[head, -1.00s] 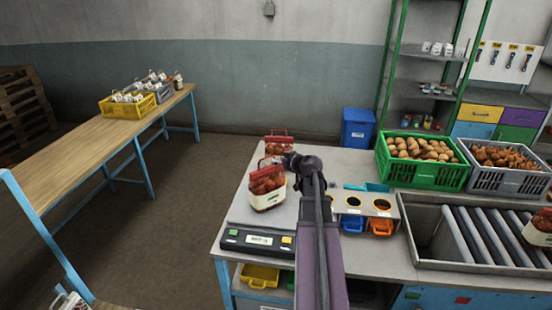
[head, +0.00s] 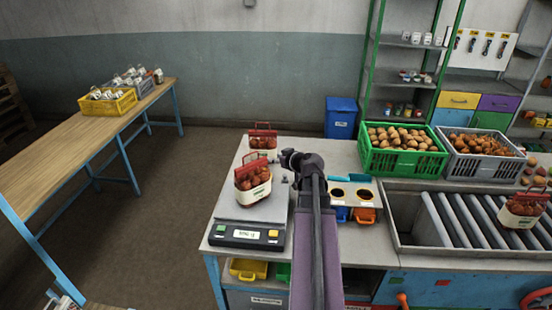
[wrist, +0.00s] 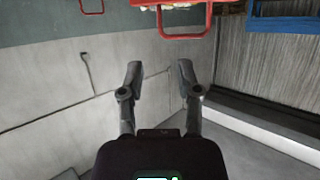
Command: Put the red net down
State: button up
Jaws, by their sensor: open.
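A red net (head: 252,184) of brown produce with a white label band and red handle stands on the scale (head: 226,216), leaning slightly. A similar red net (head: 262,143) stands behind it, and another (head: 522,209) is on the rollers at right. My gripper (head: 289,159) is just right of the net on the scale, apart from it. In the wrist view my gripper (wrist: 160,75) is open, with nothing between its fingers. A red handle (wrist: 185,35) shows beyond the fingertips at the top; I cannot tell whose it is.
A green crate (head: 402,166) and a grey crate (head: 470,173) of produce stand at the bench's back right. Yellow-ringed holes with blue and orange bins (head: 365,216) are right of my arm. A wooden table (head: 65,153) stands at left; the floor between is clear.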

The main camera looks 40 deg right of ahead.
dwell(0.5)
jog(key=w+a+f+n+g+y, duration=0.1)
jog(key=a+f+g, duration=0.1)
jog(key=a, duration=0.6)
jog(key=w+a+f+g+y, duration=0.1)
jog(key=a+f+g+y, duration=0.15)
jog(key=a, duration=0.55)
jog(key=w+a+f+n+g+y, duration=0.1)
jog(key=w+a+f+g, duration=0.1)
jog(key=a, duration=0.6)
jog(key=s+a+f+g+h, duration=0.1)
jog(key=s+a, duration=0.4)
jog(key=a, duration=0.5)
jog(key=s+a+f+m+g+h, duration=0.1)
jog(key=s+a+f+g, duration=0.3)
jog(key=a, duration=0.6)
jog(key=shift+s+g+h, duration=0.55)
jog(key=shift+g+h, duration=0.2)
jog(key=shift+g, duration=0.3)
notch_tip(320, 180, down, 9)
jog(key=b, duration=0.8)
jog(key=shift+b, duration=0.35)
